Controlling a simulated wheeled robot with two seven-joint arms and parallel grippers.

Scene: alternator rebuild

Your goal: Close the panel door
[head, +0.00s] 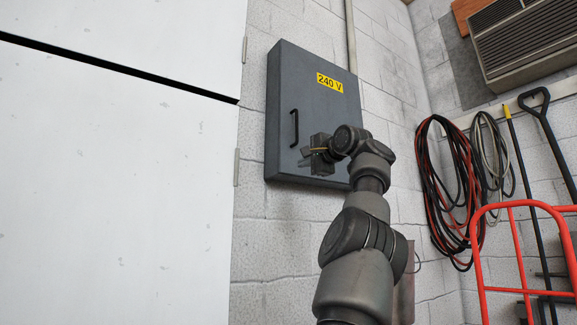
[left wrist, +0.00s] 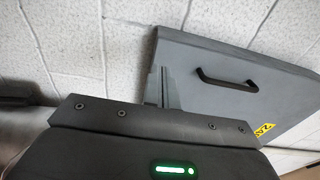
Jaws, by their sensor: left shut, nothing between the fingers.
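The grey wall panel (head: 300,88) has a yellow 240 V label (head: 329,83) and a black bar handle (head: 294,127) on its door. The door looks flat over its box in the head view; I cannot tell whether a thin gap is left. My left gripper (head: 304,158) is shut and empty, in front of the door's lower part, just below the handle. In the left wrist view its fingers (left wrist: 163,78) are beside the panel's edge (left wrist: 170,45), with the handle (left wrist: 226,80) to the right. I cannot tell whether they touch. My right gripper is not in view.
White cabinet doors (head: 120,180) fill the left side. Hanging cables (head: 450,190), a black-handled tool (head: 545,125) and a red hand truck frame (head: 480,250) are on the right. A vent unit (head: 525,45) is up high. The block wall below the panel is mostly bare.

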